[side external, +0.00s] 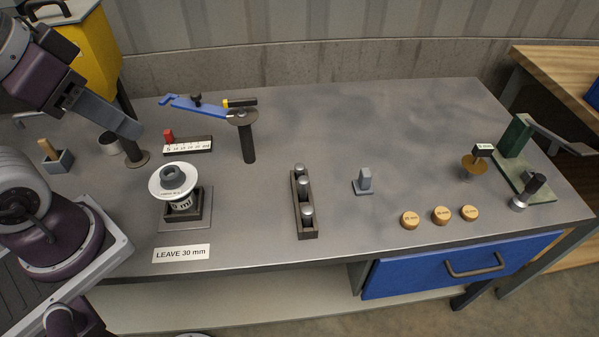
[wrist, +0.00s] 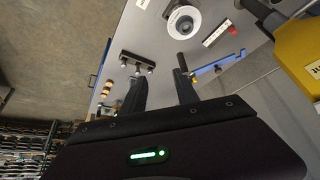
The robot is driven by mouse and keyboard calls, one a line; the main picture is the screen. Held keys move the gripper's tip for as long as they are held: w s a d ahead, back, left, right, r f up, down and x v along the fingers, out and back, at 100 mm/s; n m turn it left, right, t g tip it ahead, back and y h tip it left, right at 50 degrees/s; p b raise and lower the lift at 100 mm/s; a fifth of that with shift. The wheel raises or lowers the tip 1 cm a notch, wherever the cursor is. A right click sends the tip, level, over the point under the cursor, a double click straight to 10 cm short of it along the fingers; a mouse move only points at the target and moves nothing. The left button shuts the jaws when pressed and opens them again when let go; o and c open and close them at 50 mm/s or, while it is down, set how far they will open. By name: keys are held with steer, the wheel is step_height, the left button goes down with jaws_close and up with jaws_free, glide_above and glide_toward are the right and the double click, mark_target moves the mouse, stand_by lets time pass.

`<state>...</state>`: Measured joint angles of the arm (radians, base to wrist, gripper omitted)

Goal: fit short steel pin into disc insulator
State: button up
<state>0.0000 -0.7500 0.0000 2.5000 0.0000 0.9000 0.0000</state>
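The disc insulator (side external: 181,189) is a white disc with a grey cap, seated upright on a dark square stand at the left of the bench. It also shows at the top of the wrist view (wrist: 183,23). A dark rack (side external: 307,232) in the middle holds three upright steel pins (side external: 303,187); I cannot tell which is the short one. The rack shows in the wrist view too (wrist: 136,61). My gripper (wrist: 159,66) is open and empty, its two fingers wide apart. It hangs above the bench's left part, clear of pins and insulator.
A blue lever tool on a post (side external: 248,140) stands behind, between insulator and rack. A white scale with a red slider (side external: 188,145) lies behind the insulator. A small grey block (side external: 365,181), wooden discs (side external: 441,215) and a green press (side external: 515,150) are to the right. A label reads "LEAVE 30 mm" (side external: 181,254).

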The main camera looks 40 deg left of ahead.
steer(key=shift+o, duration=0.7)
steer(key=n+g, duration=0.5)
steer(key=n, duration=0.8)
glide_above(300, 166)
steer(key=f, duration=1.9)
steer(key=shift+a+f, duration=0.1)
steer(key=shift+a, duration=0.25)
steer(key=shift+n+g, duration=0.3)
steer(key=f, duration=1)
steer(key=shift+d+f, duration=0.15)
steer(key=shift+d, duration=0.15)
jaws_close()
